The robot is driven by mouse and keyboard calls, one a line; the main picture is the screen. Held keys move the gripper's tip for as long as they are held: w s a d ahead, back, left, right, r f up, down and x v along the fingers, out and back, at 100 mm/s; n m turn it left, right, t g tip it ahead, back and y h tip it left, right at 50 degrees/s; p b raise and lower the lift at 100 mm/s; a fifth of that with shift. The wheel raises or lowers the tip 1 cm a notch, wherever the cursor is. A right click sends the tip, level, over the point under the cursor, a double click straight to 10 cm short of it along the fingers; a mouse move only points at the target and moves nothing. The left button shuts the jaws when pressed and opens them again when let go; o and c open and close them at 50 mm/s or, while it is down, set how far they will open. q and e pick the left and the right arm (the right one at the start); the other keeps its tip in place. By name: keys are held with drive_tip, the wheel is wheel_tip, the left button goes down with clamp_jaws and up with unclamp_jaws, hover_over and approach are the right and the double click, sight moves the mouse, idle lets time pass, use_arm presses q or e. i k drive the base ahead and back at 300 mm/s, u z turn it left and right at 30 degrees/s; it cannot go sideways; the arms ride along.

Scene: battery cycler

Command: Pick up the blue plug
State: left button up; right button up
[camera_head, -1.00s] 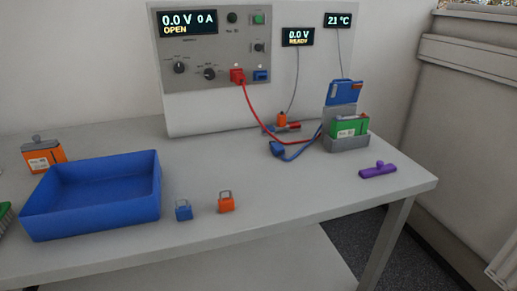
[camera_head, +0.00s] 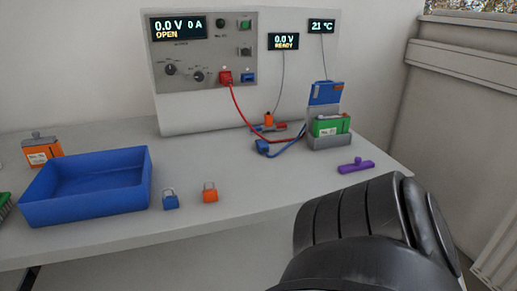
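The blue plug (camera_head: 262,147) lies on the table in front of the cycler panel, at the end of a blue cable that runs right to the battery holder (camera_head: 330,141). A green battery (camera_head: 331,124) sits in the holder, under its raised blue lid (camera_head: 326,93). The blue socket (camera_head: 249,77) on the panel is empty. A red plug (camera_head: 225,77) is in the red socket beside it, with its red cable running down to the holder. A black part of my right arm fills the lower right. Neither gripper's fingers are in view.
A blue padlock (camera_head: 170,200) and an orange padlock (camera_head: 209,193) stand near the front edge. A purple bar (camera_head: 356,165) lies at the right.

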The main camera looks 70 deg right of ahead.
sight(263, 146)
drive_tip(key=u, duration=0.05)
drive_tip(key=k, duration=0.45)
drive_tip(key=z, duration=1.15)
